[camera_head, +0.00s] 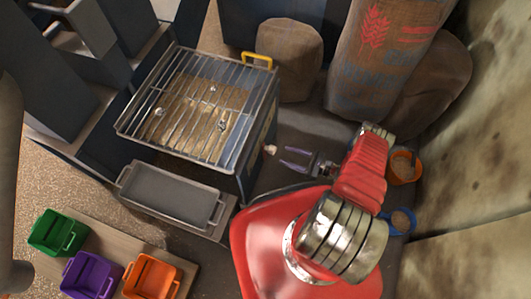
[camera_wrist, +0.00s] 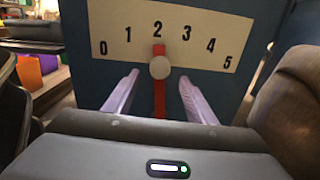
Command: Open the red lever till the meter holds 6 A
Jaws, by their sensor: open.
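The red lever (camera_wrist: 159,100) is upright on a white scale plate (camera_wrist: 205,38) marked 0 to 5, and its top points at 2. A pale round knob (camera_wrist: 160,68) sits on the lever. My gripper (camera_wrist: 158,77) is open, with one pale purple finger on each side of the lever and a gap to both. In the head view my gripper (camera_head: 285,157) is just right of the knob (camera_head: 270,150), on the side of the hopper box (camera_head: 262,120). I see no ammeter in either view.
A metal grate (camera_head: 200,105) covers the hopper, with a yellow handle (camera_head: 257,59) at its edge. A grey tray (camera_head: 170,192) is in front. Green, purple and orange bins stand lower left. Sacks (camera_head: 385,60) and two small buckets (camera_head: 403,167) stand near the right wall.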

